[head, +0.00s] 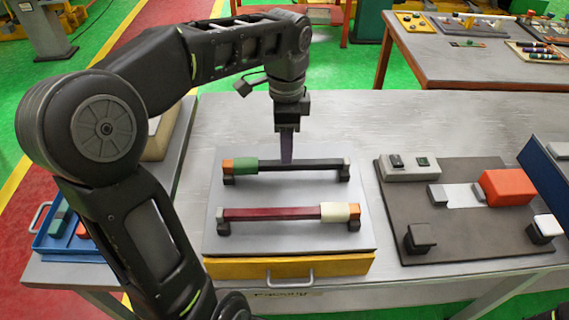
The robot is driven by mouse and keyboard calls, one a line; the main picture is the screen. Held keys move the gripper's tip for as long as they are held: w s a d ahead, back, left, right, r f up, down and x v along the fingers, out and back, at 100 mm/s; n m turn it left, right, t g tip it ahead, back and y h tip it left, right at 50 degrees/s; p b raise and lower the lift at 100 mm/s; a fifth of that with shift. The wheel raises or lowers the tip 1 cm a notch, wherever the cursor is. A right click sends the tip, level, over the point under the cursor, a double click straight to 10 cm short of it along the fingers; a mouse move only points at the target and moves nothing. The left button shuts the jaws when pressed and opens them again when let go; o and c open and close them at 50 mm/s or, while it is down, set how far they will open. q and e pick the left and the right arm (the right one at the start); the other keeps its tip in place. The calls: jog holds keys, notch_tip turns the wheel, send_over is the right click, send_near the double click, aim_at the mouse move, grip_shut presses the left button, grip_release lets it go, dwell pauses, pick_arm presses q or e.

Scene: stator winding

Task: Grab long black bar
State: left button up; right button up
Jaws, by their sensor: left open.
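The long black bar (315,164) lies across two small black supports at the back of a grey plate (292,190). A green sleeve (244,166) and an orange end piece (227,167) sit at its left end. My left gripper (287,158) points straight down at the bar's middle, with its fingertips at the bar in the picture. It is open; the view is nearly edge-on, so I cannot tell whether the fingers straddle or touch the bar. My right gripper is not in view.
A dark red bar (270,214) with a cream block (335,212) lies parallel in front. The plate tops a yellow drawer (230,268). A dark board (465,230) with a red-orange block (506,188) stands to the right. A blue tray (70,246) is at left.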

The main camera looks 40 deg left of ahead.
pick_arm(q)
jog(key=shift+s+a+f+p, duration=0.1)
jog(key=shift+f+p, duration=0.25)
jog(key=shift+f, duration=0.95)
jog(key=shift+s+f+p, duration=0.1)
jog(key=shift+f+p, duration=0.2)
jog(key=shift+f, duration=1)
jog(key=shift+c, duration=0.2)
grip_shut()
